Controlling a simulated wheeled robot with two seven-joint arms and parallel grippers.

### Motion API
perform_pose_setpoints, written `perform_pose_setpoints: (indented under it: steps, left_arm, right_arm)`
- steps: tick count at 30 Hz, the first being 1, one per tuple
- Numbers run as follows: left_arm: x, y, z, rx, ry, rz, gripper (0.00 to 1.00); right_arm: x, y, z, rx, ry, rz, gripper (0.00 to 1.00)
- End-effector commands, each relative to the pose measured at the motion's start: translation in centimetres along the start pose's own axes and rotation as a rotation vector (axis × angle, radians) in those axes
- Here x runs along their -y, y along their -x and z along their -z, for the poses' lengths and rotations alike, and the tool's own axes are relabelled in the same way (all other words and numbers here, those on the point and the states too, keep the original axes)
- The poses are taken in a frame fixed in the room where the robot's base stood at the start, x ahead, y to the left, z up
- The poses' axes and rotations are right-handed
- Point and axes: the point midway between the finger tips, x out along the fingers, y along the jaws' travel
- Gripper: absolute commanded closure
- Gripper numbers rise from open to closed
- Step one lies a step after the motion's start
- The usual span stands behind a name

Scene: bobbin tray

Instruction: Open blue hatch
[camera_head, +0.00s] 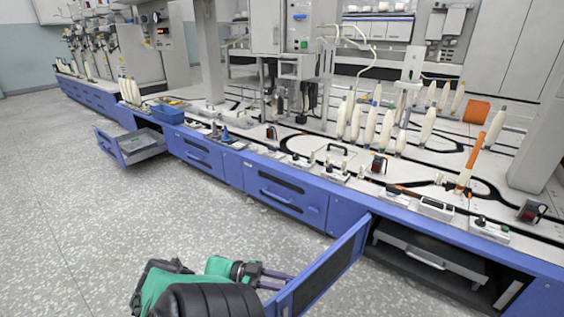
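The blue hatch (322,270) is a door hinged on the front of the long blue bench. It stands swung out from the bench front into the aisle, and its compartment (430,262) is uncovered to the right, with a grey tray-like unit (432,250) inside. My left gripper (284,276), on a green and black arm, is at the bottom centre, with its fingers pointing right toward the outer left side of the hatch. The fingertips are at or very near the door; I cannot tell whether they touch it or how far apart they are. My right gripper is out of view.
A drawer (138,147) stands pulled out at the far left of the bench. Closed blue fronts (286,193) lie between it and the hatch. White bobbins (370,124) stand on the bench top. The speckled floor (120,220) at the left is clear.

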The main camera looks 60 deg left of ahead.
Motion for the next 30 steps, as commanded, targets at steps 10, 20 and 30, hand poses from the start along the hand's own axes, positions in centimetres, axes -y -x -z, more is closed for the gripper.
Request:
perform_pose_setpoints:
  steps: [10, 20, 30]
  left_arm:
    - [0.1, 5.3, -0.6, 0.006, 0.0, 0.003, 0.72]
    - [-0.1, 13.4, -1.0, 0.006, 0.001, -0.001, 0.72]
    - [0.0, 14.5, 0.0, 0.001, 0.0, 0.0, 0.72]
  right_arm:
    - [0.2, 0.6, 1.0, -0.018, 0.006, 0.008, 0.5]
    - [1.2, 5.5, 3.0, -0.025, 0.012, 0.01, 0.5]
    - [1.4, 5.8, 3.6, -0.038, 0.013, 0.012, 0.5]
